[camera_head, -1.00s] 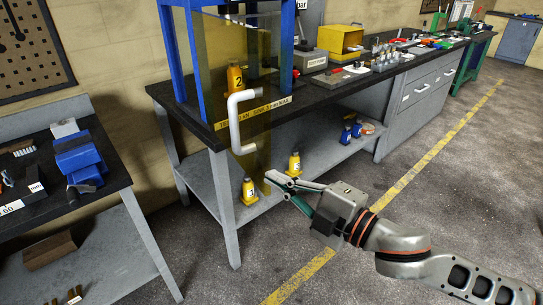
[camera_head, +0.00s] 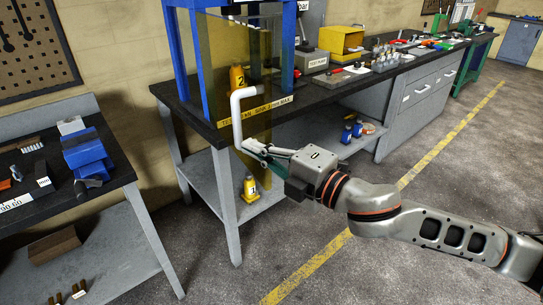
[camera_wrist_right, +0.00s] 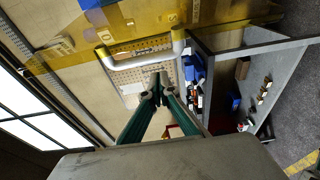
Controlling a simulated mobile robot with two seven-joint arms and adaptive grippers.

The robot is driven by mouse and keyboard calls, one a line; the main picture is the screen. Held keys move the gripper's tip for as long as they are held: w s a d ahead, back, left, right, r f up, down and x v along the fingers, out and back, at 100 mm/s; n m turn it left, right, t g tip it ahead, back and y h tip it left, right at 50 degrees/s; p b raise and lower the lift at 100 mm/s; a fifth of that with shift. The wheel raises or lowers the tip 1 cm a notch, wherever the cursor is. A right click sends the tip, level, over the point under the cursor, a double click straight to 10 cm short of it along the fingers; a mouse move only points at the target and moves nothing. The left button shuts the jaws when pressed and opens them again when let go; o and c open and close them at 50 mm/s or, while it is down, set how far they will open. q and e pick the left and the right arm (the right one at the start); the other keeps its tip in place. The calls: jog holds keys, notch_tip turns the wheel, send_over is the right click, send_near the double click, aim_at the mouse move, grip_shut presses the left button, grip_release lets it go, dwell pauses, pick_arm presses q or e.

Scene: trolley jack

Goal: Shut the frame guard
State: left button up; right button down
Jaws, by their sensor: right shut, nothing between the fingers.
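The frame guard (camera_head: 225,60) is a see-through yellow panel at the blue press frame (camera_head: 182,55); its exact angle to the frame is hard to judge. A white bar handle (camera_head: 236,118) stands out from the guard. My right gripper (camera_head: 250,148) is shut and empty, its fingertips close to the handle's lower end. In the right wrist view the handle (camera_wrist_right: 143,62) lies just past the fingertips (camera_wrist_right: 158,86), with no clear contact. The yellow guard (camera_wrist_right: 75,55) also shows there. My left gripper is not in view.
The dark bench (camera_head: 330,95) carries a yellow box (camera_head: 343,42) and several small parts. A yellow bottle jack (camera_head: 250,188) stands on the lower shelf. A second bench (camera_head: 40,215) with a blue vise (camera_head: 85,152) is at the left. Open floor lies in front.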

aim_at(267, 142)
jog(key=shift+w+d, duration=1.3)
jog(key=shift+w, duration=0.05)
